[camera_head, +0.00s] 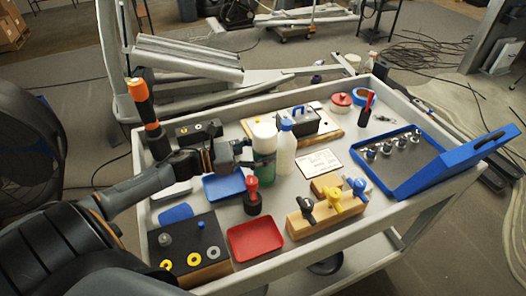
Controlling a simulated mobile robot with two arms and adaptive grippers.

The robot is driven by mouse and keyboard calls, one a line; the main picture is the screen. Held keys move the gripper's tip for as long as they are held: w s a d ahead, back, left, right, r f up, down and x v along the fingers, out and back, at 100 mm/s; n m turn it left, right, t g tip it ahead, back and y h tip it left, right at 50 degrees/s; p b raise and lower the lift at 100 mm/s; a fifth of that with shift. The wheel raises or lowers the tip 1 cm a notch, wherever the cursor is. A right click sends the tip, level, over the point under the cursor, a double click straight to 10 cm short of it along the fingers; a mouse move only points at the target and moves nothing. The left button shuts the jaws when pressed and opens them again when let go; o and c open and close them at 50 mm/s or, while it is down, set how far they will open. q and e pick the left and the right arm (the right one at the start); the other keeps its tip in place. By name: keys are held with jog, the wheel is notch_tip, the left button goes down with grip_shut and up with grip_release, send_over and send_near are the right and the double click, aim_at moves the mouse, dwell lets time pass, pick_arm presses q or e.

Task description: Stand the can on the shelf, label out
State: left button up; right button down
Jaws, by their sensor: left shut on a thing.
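My left gripper (248,152) reaches in from the left over the cart top. It is shut on a green can with a white top (264,134), which looks upright. The can's green lower part shows below the fingers. I cannot make out a label on it, nor whether its base touches the cart top. A white bottle with a blue cap (286,152) stands just right of the can. The grey cart (300,252) has a lower shelf (352,262), partly visible beneath its top. My right gripper is out of view.
A red tray (256,242), a blue tray (224,187) and a red-topped black item (252,193) lie near the gripper. A wooden block with knobs (325,214) is in front. A blue open case (410,172) fills the right side. Cables lie on the floor behind.

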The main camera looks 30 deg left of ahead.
pick_arm(q)
jog(key=shift+f, duration=0.35)
jog(key=shift+f, duration=0.1)
jog(key=o, duration=1.6)
jog(key=shift+c, duration=0.2)
